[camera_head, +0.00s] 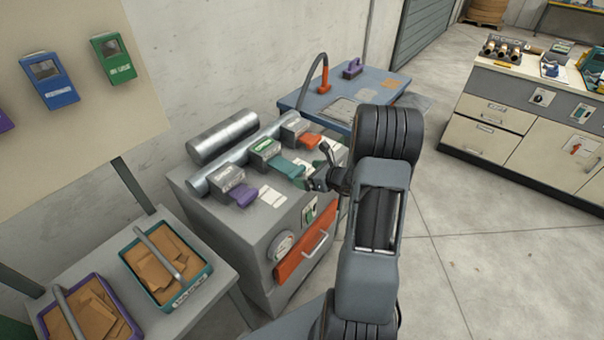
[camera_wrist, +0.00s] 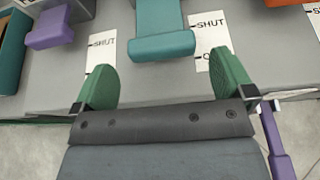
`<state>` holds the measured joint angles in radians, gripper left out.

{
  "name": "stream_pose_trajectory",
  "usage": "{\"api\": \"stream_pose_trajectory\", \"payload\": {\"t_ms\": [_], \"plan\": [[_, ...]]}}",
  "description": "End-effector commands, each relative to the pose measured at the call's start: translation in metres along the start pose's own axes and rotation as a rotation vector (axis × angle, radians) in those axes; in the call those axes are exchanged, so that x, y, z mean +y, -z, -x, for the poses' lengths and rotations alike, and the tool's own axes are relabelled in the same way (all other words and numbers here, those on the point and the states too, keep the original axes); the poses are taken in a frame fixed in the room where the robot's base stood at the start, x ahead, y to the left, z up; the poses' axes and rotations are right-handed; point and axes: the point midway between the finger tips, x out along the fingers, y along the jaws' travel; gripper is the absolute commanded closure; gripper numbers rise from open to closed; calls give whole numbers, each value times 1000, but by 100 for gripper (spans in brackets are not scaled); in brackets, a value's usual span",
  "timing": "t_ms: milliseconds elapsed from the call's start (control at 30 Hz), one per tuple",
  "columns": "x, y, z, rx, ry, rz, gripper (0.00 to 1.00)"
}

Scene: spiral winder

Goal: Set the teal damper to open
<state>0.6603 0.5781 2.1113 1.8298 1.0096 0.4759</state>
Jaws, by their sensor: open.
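The teal damper lever (camera_head: 286,167) is the middle of three levers on top of the grey machine. In the wrist view its flat teal handle (camera_wrist: 162,46) points toward me. The white card (camera_wrist: 211,45) to its right reads SHUT, with a second mark starting with O below. The handle lies near and slightly below the SHUT mark, but its exact setting is hard to tell. My gripper (camera_head: 318,181) is over the machine's front side. Its two green fingers are open in the wrist view (camera_wrist: 163,68), spread wider than the handle, with nothing between their pads.
A purple lever (camera_head: 242,195) stands to the left and an orange lever (camera_head: 309,140) to the right, each with a white card. A purple bar (camera_wrist: 275,145) shows beside my right finger.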

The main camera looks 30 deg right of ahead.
Motion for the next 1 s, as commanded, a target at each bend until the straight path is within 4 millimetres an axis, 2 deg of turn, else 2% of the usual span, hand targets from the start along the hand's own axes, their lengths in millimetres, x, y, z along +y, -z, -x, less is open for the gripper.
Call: {"api": "stream_pose_trajectory", "payload": {"t_ms": [33,200,500,700,1000], "plan": [[-1,0,12,-1,5,0,0],[-1,0,48,-1,6,0,0],[-1,1,90,1,5,0,0],[0,1,100,1,2,-1,0],[0,1,102,1,2,-1,0]]}}
